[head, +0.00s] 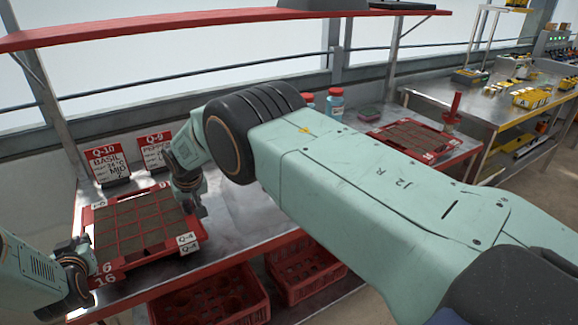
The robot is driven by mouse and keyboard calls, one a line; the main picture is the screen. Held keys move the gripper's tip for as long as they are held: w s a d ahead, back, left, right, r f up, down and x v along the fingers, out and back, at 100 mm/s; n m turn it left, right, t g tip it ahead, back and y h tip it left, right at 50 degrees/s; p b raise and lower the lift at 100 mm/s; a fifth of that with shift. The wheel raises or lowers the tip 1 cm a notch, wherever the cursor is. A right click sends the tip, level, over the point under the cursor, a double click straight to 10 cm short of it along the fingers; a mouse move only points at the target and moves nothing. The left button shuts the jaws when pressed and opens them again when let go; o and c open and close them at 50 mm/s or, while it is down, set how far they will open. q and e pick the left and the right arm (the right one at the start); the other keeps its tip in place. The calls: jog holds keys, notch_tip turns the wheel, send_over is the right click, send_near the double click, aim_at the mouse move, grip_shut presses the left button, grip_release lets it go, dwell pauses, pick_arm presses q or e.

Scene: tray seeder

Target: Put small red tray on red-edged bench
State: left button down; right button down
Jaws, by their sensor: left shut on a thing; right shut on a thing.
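A small red tray (147,260) with a grid of dark soil cells is at the left of the head view, level above or on the metal top of the red-edged bench (238,205). I cannot tell whether its underside touches the bench. My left gripper (84,264) is shut on the tray's near left side. My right gripper (196,205) is shut on the tray's right side. Both sets of fingertips are partly hidden by the gripper bodies. The bench's red edge (215,276) runs along the front.
Sign cards for basil (108,163) and another plant (153,150) stand behind the tray. Red crates (230,305) sit below the bench. Another red tray (457,154), a red-handled tool (452,108) and bottles (336,103) are farther right. A red shelf (200,27) hangs above.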

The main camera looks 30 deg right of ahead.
pick_arm(q)
jog(key=shift+f+b, duration=0.4)
jog(key=shift+b, duration=0.05)
pick_arm(e)
jog(key=shift+f, duration=0.4)
pick_arm(q)
jog(key=shift+f+b, duration=0.3)
pick_arm(e)
jog(key=shift+f, duration=0.35)
pick_arm(q)
jog(key=c, duration=1.7)
grip_release()
jog(key=shift+s+r, duration=0.1)
jog(key=shift+s, duration=0.05)
pick_arm(e)
jog(key=c, duration=1.7)
grip_release()
jog(key=shift+s+r, duration=0.1)
jog(key=shift+s, duration=0.05)
pick_arm(q)
jog(key=shift+o, duration=1.1)
pick_arm(e)
jog(key=shift+o, duration=1)
